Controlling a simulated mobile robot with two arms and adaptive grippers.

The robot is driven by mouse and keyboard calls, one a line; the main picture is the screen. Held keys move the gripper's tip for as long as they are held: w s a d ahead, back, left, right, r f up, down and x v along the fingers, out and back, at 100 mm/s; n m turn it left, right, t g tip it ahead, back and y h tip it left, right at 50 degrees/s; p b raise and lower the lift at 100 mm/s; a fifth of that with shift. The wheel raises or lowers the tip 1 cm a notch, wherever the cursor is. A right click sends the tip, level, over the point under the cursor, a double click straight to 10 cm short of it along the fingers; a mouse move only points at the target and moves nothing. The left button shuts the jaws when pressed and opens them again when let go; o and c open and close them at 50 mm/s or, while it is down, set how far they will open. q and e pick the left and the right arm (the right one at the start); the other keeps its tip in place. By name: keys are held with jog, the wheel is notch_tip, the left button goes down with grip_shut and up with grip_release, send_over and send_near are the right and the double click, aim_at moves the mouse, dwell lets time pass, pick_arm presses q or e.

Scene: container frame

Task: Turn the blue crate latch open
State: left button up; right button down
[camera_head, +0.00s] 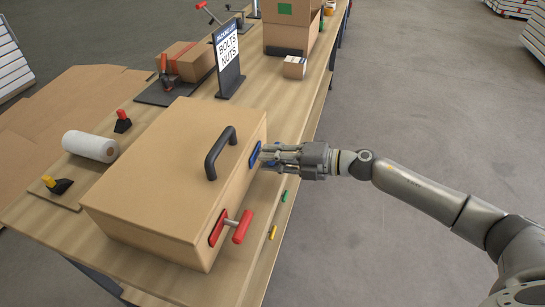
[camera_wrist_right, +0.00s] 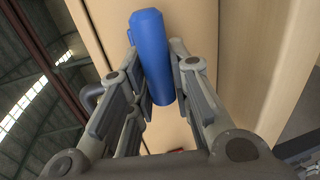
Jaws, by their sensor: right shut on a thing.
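A tan crate (camera_head: 165,180) with a black top handle (camera_head: 218,152) sits on the wooden table. On its right-hand side are two latches: a blue latch (camera_head: 255,154) toward the back and a red T-handled latch (camera_head: 241,226) toward the front. My right gripper (camera_head: 268,156) reaches in from the right and is shut on the blue latch's handle. In the right wrist view the blue handle (camera_wrist_right: 152,55) stands between the two fingers (camera_wrist_right: 158,70). In the head view the fingers hide most of the blue handle. My left gripper is not in view.
The table edge (camera_head: 262,262) runs close beside the crate, with small green (camera_head: 284,196) and yellow (camera_head: 272,232) pieces near it. A bolts and nuts sign (camera_head: 228,55), cardboard boxes (camera_head: 187,61) and a white roll (camera_head: 90,146) are around the crate.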

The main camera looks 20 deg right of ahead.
jog(key=shift+s+f, duration=0.15)
jog(key=shift+f, duration=0.1)
jog(key=c, duration=1.4)
grip_release()
jog(key=shift+c, duration=0.2)
jog(key=shift+o, duration=0.6)
jog(key=shift+r, duration=0.1)
jog(key=v, duration=1.2)
jog(key=shift+d, duration=0.1)
